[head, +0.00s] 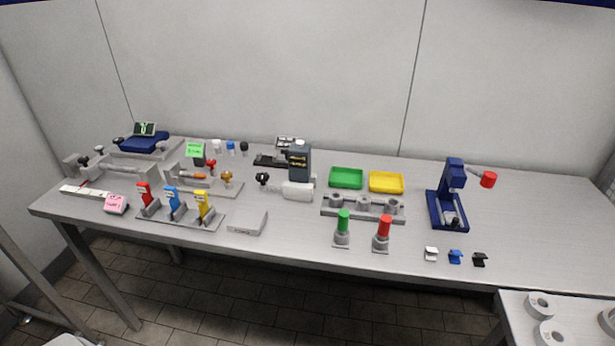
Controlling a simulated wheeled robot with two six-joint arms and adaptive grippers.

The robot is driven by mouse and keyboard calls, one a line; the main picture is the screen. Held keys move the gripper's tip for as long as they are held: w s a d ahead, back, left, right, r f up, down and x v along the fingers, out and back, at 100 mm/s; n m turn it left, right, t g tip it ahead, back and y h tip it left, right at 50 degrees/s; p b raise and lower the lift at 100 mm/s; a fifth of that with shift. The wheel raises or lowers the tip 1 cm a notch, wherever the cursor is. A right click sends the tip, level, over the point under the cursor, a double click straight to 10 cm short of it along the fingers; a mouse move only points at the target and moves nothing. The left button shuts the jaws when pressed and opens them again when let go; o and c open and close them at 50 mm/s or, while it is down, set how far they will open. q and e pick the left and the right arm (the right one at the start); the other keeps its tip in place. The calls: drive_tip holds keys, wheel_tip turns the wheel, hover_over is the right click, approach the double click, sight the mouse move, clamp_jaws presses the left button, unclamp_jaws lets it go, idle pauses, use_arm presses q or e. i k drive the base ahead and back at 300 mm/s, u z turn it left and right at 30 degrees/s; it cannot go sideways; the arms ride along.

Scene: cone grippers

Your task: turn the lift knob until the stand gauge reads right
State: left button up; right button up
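Neither of my grippers is in the head view. A dark blue stand (447,205) is upright at the right of the table, with a red cylinder (488,180) on a grey rod at its upper right. Small black-headed knobs (263,179) stand near the middle and at the left end. At the back left, a small display with green marks (145,129) sits behind a blue block (145,142). A dark box with yellow lettering (299,160) stands at mid-table. I cannot tell which part is the lift knob or the stand gauge, and no reading is legible.
On the grey table (560,215) are a green tray (346,178), a yellow tray (386,182), a green-topped post (342,227), a red-topped post (382,233), and a row of red, blue and yellow levers (172,200). Small clips (455,257) lie near the front edge. The right end is clear.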

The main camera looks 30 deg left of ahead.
sight(263, 178)
drive_tip(key=u, duration=1.25)
drive_tip(key=k, duration=0.45)
drive_tip(key=u, duration=0.4)
drive_tip(key=i, duration=1.05)
drive_tip(key=z, duration=0.9)
